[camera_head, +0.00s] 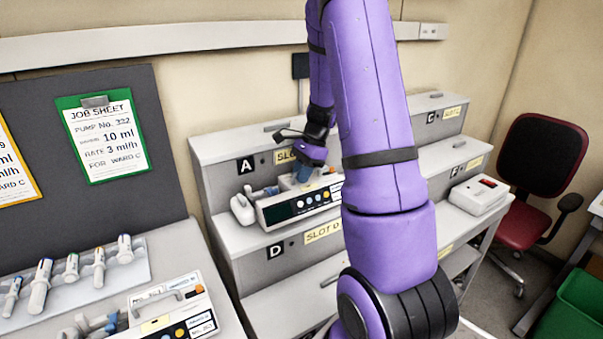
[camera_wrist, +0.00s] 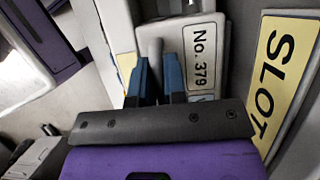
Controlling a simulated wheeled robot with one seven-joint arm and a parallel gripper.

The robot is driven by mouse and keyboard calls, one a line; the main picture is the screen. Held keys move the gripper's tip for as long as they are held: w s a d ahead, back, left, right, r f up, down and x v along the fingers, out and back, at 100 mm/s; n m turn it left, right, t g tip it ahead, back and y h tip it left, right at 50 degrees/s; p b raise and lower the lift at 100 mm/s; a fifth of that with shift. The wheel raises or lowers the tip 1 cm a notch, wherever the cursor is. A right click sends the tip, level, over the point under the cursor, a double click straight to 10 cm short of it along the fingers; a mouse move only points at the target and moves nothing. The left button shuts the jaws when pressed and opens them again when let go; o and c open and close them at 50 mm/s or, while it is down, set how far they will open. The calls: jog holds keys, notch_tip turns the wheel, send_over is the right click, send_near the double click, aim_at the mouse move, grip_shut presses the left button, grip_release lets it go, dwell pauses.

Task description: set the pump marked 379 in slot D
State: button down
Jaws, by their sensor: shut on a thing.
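The pump marked 379 (camera_wrist: 203,56) shows its number label in the wrist view. My gripper (camera_wrist: 158,70) has its blue fingers closed around the pump's pale handle. In the head view, my gripper (camera_head: 313,166) is over a white pump (camera_head: 300,205) with a dark front panel, at the ledge between the A and D signs. I cannot tell whether this pump rests on the ledge or hangs just above it. The slot D label (camera_head: 323,231) is on the face below that ledge. Part of a yellow slot label (camera_wrist: 283,75) shows in the wrist view.
Another pump (camera_head: 175,310) is on the left bench beside a rack of syringes (camera_head: 70,275). A white device (camera_head: 480,195) sits on the ledge at right. A job sheet (camera_head: 104,135) hangs at left. My arm hides the rack's middle.

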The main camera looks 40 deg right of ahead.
jog(key=shift+f, duration=0.2)
dwell(0.3)
jog(key=c, duration=1.1)
grip_release()
jog(key=v, duration=1)
jog(key=shift+d+r, duration=0.2)
jog(key=shift+r, duration=0.15)
jog(key=s+a+r+n+t+h, duration=0.1)
jog(key=s+a+r+n, duration=0.35)
jog(key=a, duration=0.25)
jog(key=s+a+r+n+h, duration=0.1)
jog(key=s+a+r+n, duration=0.3)
jog(key=a, duration=0.4)
jog(key=s+a+r+n+t+h, duration=0.1)
jog(key=s+a+r+n, duration=0.25)
jog(key=a+n, duration=0.3)
jog(key=s+a+r+n+t+h, duration=0.1)
jog(key=s+a+n+t, duration=0.1)
jog(key=s+a+n, duration=0.4)
jog(key=shift+s+r, duration=0.15)
jog(key=shift+s, duration=0.4)
